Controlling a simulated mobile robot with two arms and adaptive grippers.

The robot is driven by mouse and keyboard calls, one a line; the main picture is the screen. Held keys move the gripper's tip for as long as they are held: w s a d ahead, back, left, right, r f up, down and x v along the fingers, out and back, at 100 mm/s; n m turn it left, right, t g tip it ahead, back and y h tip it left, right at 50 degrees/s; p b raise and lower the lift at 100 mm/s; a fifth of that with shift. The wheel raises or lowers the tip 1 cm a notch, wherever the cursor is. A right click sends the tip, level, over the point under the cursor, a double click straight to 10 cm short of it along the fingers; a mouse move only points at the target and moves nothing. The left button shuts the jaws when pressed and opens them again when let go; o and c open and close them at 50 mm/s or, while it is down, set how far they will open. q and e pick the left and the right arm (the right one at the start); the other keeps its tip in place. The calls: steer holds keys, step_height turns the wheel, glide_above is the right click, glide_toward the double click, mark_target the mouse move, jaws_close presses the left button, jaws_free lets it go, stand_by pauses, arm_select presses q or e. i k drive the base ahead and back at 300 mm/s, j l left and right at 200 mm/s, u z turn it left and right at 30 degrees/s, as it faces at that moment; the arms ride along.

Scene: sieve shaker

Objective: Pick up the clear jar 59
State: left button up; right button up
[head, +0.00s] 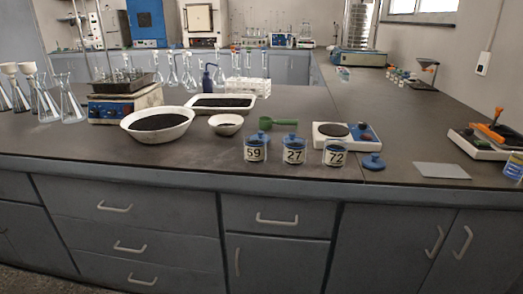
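The clear jar 59 (255,149) stands upright near the front edge of the dark bench. It has a blue lid and a white label with black digits. It is the leftmost of three labelled jars. Jar 27 (293,150) is just right of it, also with a blue lid. Jar 72 (336,153) is further right; its top looks open, and a blue lid (373,162) lies beside it. Neither of my grippers shows in the head view.
A balance (347,144) stands behind jar 72. A grey sheet (442,170) lies right. Bench front left of jar 59 is clear.

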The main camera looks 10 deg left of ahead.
mark_target(255, 141)
steer(key=i+l+u, duration=0.35)
steer(key=i+l, duration=0.15)
steer(key=l, duration=0.2)
steer(key=i+l+u, duration=0.15)
steer(key=l, duration=0.25)
steer(key=i+l+u, duration=0.15)
steer(key=l, duration=0.3)
steer(key=i, duration=0.1)
